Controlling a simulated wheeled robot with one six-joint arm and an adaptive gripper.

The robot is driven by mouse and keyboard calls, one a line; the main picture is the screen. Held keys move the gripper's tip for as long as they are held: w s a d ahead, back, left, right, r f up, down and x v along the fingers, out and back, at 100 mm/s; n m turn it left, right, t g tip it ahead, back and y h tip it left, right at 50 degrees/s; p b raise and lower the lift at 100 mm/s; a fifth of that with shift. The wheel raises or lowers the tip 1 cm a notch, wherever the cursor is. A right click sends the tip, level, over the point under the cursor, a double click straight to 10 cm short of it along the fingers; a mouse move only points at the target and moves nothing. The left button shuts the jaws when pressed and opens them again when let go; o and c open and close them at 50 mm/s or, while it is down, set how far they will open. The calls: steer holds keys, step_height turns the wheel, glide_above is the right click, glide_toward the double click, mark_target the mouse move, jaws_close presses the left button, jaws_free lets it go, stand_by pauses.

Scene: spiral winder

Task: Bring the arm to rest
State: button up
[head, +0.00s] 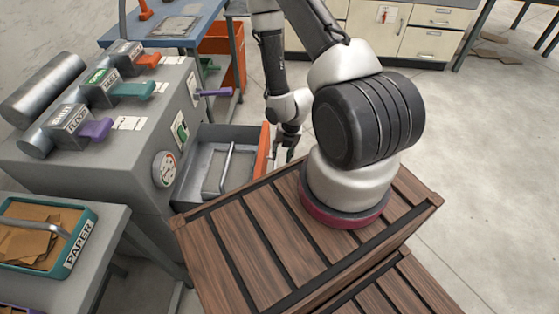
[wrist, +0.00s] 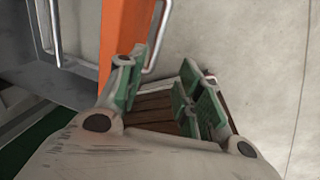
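My gripper (head: 290,155) hangs at the end of my folded arm, just right of the pulled-out drawer's orange front (head: 262,152). In the wrist view my gripper (wrist: 163,78) has its green-padded fingers apart, with nothing between them. The orange front (wrist: 122,30) and its metal handle (wrist: 160,38) lie just beyond the left finger. The fingers appear clear of the handle, though the exact gap is hard to tell.
The grey machine (head: 150,160) stands at the left with coloured levers and a gauge (head: 164,169). Its open drawer (head: 205,165) holds a metal bar. A paper tray (head: 45,240) sits front left. A blue table (head: 170,30) stands behind.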

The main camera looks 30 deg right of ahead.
steer(key=shift+r, duration=0.35)
stand_by(0.3)
